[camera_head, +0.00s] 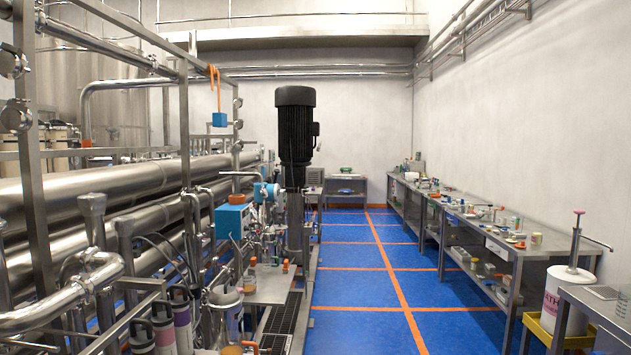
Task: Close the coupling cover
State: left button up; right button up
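A vertical black motor (296,127) stands on a grey metal pump column (296,225) left of the middle of the head view. I cannot make out a coupling cover on it at this distance, nor whether one is open or shut. Pipes and fittings crowd the foot of the column. Neither of my grippers is in view.
Large steel pipes (110,190) and a metal frame fill the left side. A blue box (232,221) sits beside the pump. A long steel workbench (455,212) with small items lines the right wall. The blue floor (362,292) with orange lines is clear between them.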

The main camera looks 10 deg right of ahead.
aim_at(314, 176)
jog(key=i+l, duration=0.15)
jog(key=l, duration=0.2)
jog(key=i+l+z, duration=0.1)
jog(key=l, duration=0.3)
jog(key=i+l, duration=0.15)
jog(key=l, duration=0.2)
jog(key=i+l, duration=0.25)
jog(key=i, duration=0.25)
jog(key=i+l+z, duration=0.15)
jog(key=i+l, duration=0.15)
jog(key=i, duration=0.2)
jog(key=i+l, duration=0.2)
jog(key=i, duration=0.3)
jog(key=i+l+z, duration=0.15)
jog(key=i, duration=4.85)
jog(key=i+u, duration=0.35)
jog(key=i+l+u, duration=0.1)
jog(key=i+u, duration=0.3)
jog(key=i, duration=0.2)
